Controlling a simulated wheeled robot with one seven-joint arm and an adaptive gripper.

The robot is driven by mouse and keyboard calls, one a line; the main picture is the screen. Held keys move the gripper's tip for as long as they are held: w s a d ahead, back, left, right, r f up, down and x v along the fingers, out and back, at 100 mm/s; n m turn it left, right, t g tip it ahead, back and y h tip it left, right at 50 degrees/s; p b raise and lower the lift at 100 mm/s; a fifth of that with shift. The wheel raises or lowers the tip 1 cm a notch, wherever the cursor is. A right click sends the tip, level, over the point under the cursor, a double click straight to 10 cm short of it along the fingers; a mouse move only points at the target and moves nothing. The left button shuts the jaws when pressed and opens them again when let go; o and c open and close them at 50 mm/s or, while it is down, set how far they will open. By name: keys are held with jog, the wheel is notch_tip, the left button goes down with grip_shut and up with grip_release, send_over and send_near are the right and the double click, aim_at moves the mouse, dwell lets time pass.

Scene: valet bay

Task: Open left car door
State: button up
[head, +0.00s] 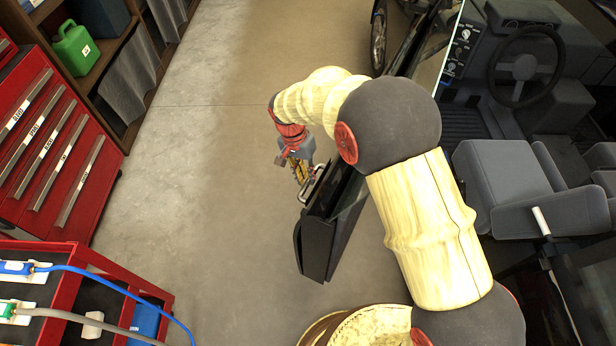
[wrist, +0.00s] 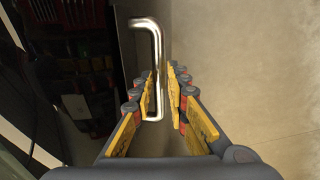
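The left car door (head: 325,235) is a dark panel that appears swung out from the car, its free edge toward the lower middle of the head view. My arm hides part of it and its hinge side. Its handle (wrist: 157,70) is a shiny metal bar bent at both ends, standing off the dark door face in the wrist view. My gripper (head: 302,178) is at the handle on the outer side of the door.
The car's seat (head: 500,175) and steering wheel (head: 525,68) show right of the door. A red drawer cabinet (head: 50,150) and a shelf with a green can (head: 75,48) line the left. A red cart (head: 65,290) stands lower left. The floor between is clear.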

jog(key=o, duration=0.4)
jog(key=shift+s+f, duration=0.1)
jog(key=shift+s, duration=0.05)
jog(key=shift+c, duration=0.2)
notch_tip(320, 180, up, 12)
jog(key=a, duration=0.2)
jog(key=shift+w+f, duration=0.15)
jog(key=shift+w, duration=0.25)
jog(key=c, duration=0.4)
